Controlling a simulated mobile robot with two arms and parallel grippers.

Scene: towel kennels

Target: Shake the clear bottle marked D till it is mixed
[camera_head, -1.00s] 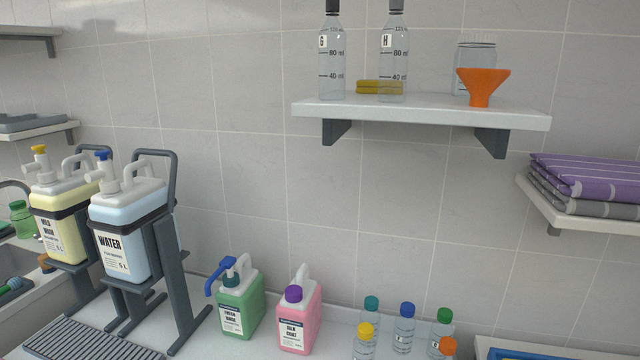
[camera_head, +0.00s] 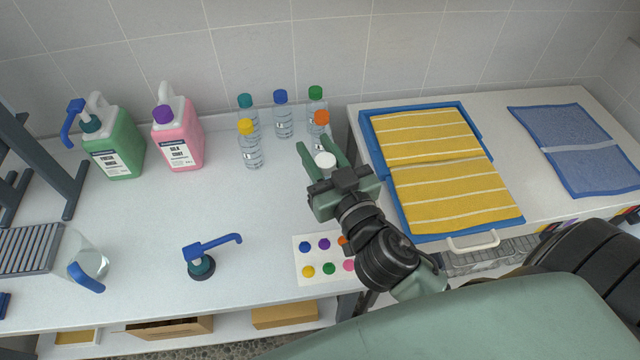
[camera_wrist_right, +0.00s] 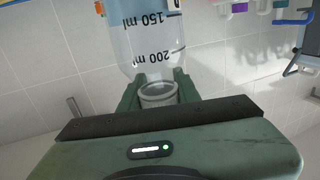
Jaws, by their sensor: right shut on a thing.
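My right gripper (camera_head: 322,157) is over the counter, to the right of the small bottles. It is shut on a clear bottle, whose round white top (camera_head: 325,160) shows between the fingers in the head view. In the right wrist view the clear bottle (camera_wrist_right: 150,35) hangs upside down in the picture, with 150 ml and 200 ml marks, and its neck is between the fingers. Part of a label with orange shows at the top edge; I cannot read a D on it. The bottle's body is mostly hidden in the head view. My left gripper is not in view.
A green jug (camera_head: 113,145) and pink jug (camera_head: 178,135) stand left. A blue pump (camera_head: 205,257) and a dotted card (camera_head: 312,275) lie in front. A blue tray (camera_head: 485,150) holds yellow towels.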

